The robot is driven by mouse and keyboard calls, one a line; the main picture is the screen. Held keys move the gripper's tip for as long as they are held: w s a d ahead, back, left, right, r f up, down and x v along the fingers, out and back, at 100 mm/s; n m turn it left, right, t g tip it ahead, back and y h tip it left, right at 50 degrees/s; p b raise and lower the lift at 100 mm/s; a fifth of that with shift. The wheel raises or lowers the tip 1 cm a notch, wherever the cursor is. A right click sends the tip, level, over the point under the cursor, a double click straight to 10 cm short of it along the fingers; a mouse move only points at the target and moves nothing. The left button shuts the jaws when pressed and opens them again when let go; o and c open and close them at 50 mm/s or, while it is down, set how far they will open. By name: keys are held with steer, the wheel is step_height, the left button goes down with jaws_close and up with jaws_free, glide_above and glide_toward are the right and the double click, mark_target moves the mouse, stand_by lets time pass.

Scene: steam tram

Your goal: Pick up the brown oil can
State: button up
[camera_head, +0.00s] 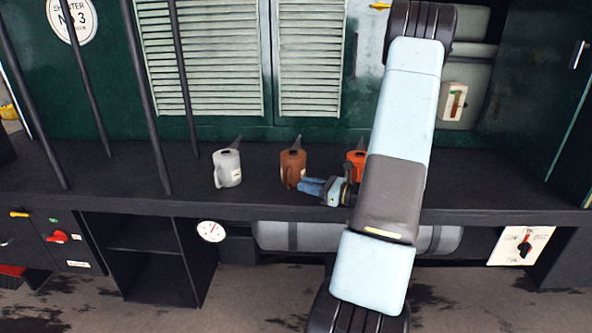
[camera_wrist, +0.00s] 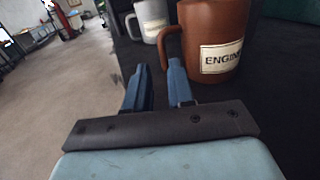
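The brown oil can (camera_head: 292,170) stands upright on the dark shelf, between a white can and an orange can. In the wrist view the brown can (camera_wrist: 212,40) is large, up and to the right, with a label reading "ENGIN…" and its handle toward my fingers. My gripper (camera_head: 304,186) is at the can's lower right in the head view. In the wrist view my gripper (camera_wrist: 158,68) has its two blue fingers apart with nothing between them. The right fingertip is close below the handle; I cannot tell whether they touch.
The white can (camera_head: 227,168) stands left of the brown one. The orange can (camera_head: 355,160) is partly hidden by my arm. Dark upright bars (camera_head: 148,95) stand in front of the shelf (camera_head: 110,175) at left. A green wall with louvred panels (camera_head: 200,60) closes the back.

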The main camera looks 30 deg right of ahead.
mark_target(294, 162)
steer(key=shift+x, duration=2.85)
steer(key=shift+d+r, duration=0.15)
jaws_close()
